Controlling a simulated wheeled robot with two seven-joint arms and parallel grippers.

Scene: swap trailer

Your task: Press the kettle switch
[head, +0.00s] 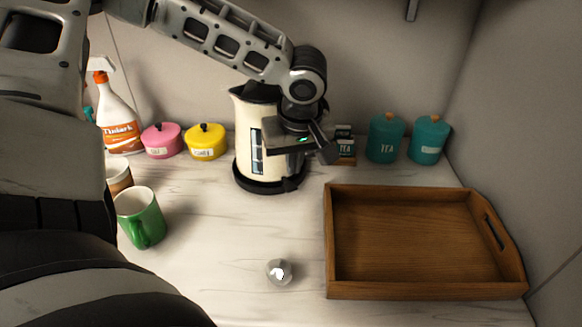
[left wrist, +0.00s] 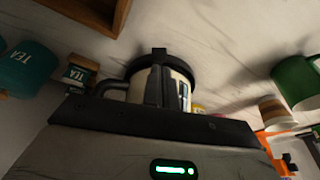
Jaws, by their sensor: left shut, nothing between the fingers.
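The cream kettle (head: 252,115) with a black lid and black base stands upright on the counter near the back wall. My left gripper (head: 328,150) reaches in from above and covers the kettle's right side. It is shut and empty. I cannot pick out the switch for sure, nor tell whether the fingers touch the kettle. My right gripper is not in view.
A wooden tray (head: 430,291) lies at the right. A green mug (head: 140,215) and a shiny ball (head: 279,272) are in front. A spray bottle (head: 118,125), pink pot (head: 160,142), yellow pot (head: 205,142) and teal canisters (head: 386,138) line the back.

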